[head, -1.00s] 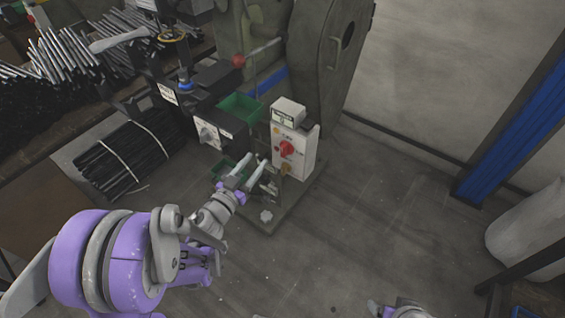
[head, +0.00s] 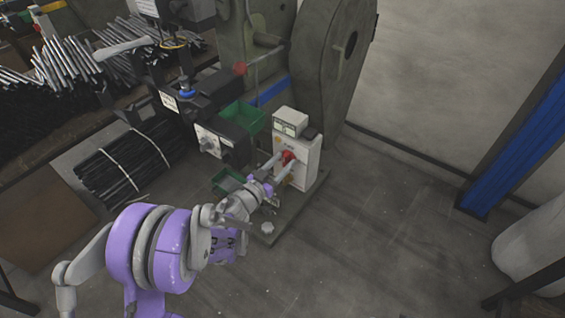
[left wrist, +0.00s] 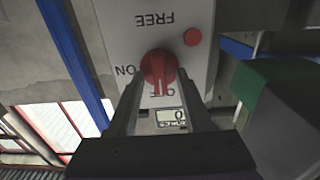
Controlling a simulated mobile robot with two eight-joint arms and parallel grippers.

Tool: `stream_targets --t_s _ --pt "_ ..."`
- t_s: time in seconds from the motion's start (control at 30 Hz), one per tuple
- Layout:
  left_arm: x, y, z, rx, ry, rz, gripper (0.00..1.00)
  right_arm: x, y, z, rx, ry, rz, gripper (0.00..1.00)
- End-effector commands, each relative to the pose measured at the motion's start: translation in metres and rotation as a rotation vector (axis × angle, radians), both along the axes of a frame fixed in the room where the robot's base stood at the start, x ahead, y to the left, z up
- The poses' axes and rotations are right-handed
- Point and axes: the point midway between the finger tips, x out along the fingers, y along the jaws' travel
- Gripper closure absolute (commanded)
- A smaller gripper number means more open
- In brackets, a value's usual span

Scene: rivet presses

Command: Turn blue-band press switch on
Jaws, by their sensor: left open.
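In the left wrist view the red switch (left wrist: 158,66) sits between the lettering FREE, ON and a partly hidden OFF, all upside down. The ridge of the switch points down the picture toward the OFF lettering. My left gripper (head: 281,168) is open, its fingertips at the switch, one on each side of it; contact cannot be told. My right gripper is out of view.
A second control box (head: 215,142) and a green bin (head: 243,116) stand left of the white box. Bundled dark rods (head: 125,165) lie on the floor at left. A blue post (head: 510,140) stands at right. The floor in front is mostly clear.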

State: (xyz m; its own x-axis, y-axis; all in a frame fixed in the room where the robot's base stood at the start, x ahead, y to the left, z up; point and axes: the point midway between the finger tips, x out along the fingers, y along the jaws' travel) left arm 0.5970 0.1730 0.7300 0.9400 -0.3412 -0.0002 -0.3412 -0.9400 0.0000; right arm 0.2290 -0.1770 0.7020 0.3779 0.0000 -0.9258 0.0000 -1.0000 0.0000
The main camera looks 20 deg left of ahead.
Motion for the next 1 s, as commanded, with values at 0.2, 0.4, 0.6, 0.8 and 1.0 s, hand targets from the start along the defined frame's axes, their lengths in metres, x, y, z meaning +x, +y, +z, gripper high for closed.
stream_targets --t_s 0.2,0.4,0.6,0.8,1.0 --pt "0.0011 -0.0005 0.0000 0.000 0.000 0.000 0.50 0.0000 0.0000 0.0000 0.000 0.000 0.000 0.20" --pt "0.0009 -0.0003 0.0000 0.000 0.000 0.000 0.77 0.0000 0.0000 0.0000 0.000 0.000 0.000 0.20" --pt "0.0008 -0.0003 0.0000 0.000 0.000 0.000 1.00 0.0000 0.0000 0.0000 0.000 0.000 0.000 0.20" --pt "0.0008 -0.0003 0.0000 0.001 0.000 0.000 1.00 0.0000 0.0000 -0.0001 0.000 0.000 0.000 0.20" --pt "0.0006 -0.0004 -0.0003 0.027 -0.010 0.000 1.00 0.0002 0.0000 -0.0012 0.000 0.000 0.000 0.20"
